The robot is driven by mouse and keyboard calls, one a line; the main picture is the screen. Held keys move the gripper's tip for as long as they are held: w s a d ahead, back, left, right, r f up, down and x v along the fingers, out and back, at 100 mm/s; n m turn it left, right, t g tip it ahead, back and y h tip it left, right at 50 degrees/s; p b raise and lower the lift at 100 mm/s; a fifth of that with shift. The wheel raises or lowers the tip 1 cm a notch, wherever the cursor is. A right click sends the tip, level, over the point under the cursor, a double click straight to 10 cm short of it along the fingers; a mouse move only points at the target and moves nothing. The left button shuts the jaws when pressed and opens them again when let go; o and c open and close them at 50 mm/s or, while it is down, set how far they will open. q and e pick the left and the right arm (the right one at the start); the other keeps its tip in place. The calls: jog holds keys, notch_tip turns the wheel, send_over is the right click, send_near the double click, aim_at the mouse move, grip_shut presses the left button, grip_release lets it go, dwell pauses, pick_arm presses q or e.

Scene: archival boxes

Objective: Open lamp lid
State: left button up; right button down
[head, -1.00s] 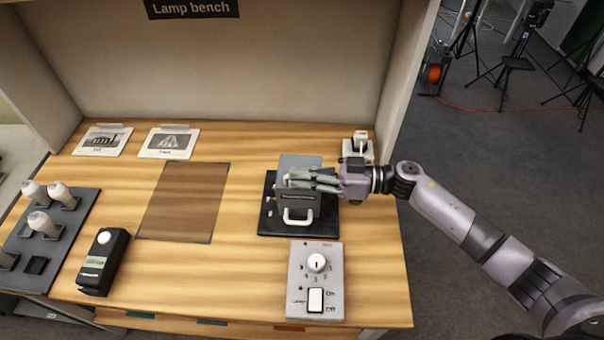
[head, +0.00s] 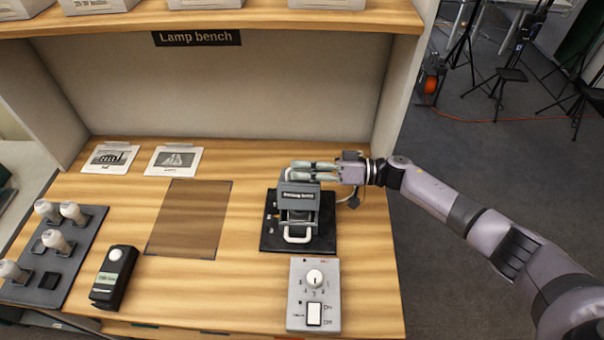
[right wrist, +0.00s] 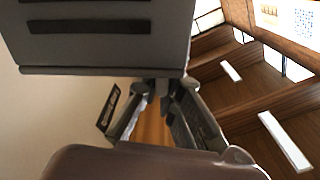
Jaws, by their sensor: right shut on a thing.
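The grey lamp housing (head: 299,214) stands on a black base with a white handle at its front. Its grey lid (head: 298,200) carries a dark label and is raised at the front, with a dark gap below it. My right gripper (head: 300,171) reaches in from the right at the lid's rear edge and is shut on the lid. In the right wrist view, a grey slotted panel (right wrist: 100,35) hangs over the gripper's fingers (right wrist: 158,95); the exact contact is partly hidden. My left gripper is out of view.
A control box (head: 314,295) with a dial and switch stands in front of the lamp. A dark mat (head: 189,218), a black device (head: 114,277) and a bulb tray (head: 60,262) lie to the left. Two picture cards (head: 172,160) lie at the back.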

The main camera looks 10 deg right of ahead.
jog(key=shift+w+d+r+m, duration=0.15)
jog(key=shift+w+m, duration=0.55)
jog(key=shift+w, duration=0.1)
jog(key=c, duration=1.7)
grip_release()
jog(key=d, duration=0.4)
jog(key=s+d, duration=0.1)
jog(key=d, duration=0.3)
jog(key=s+d, duration=0.1)
jog(key=d, duration=0.3)
jog(key=shift+s, duration=0.2)
jog(key=shift+a, duration=0.1)
